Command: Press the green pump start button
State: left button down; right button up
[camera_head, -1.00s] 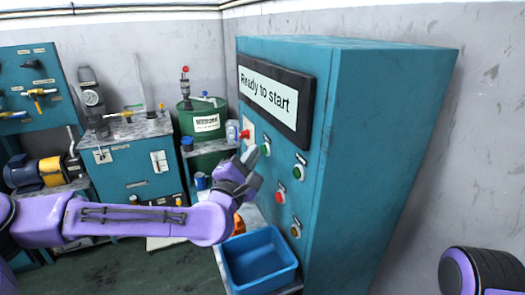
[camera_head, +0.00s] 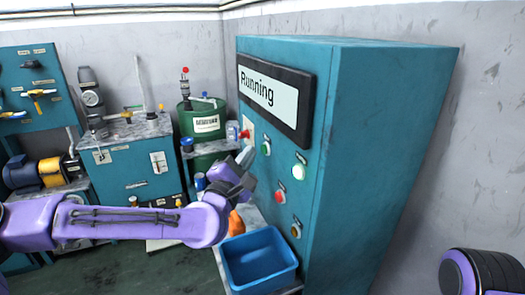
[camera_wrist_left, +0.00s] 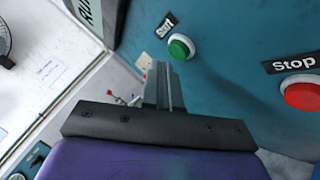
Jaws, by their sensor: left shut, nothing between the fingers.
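In the head view a teal control cabinet (camera_head: 372,140) carries a screen (camera_head: 268,97) reading "Running". In the left wrist view a green button (camera_wrist_left: 181,47) with a partly readable label lies beyond the fingertips (camera_wrist_left: 163,72). A red button (camera_wrist_left: 303,94) labelled "Stop" is at right. My right gripper is out of view.
A blue bin (camera_head: 260,262) stands below the cabinet front. A red knob (camera_head: 244,134) sticks out near the screen's lower left. A green drum (camera_head: 208,152) and a teal workbench (camera_head: 135,180) stand behind my left arm.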

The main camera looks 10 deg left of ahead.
pick_arm(q)
jog(key=s+a, duration=0.2)
jog(key=a, duration=0.2)
jog(key=shift+s+a, duration=0.1)
jog(key=shift+s, duration=0.3)
dwell(0.7)
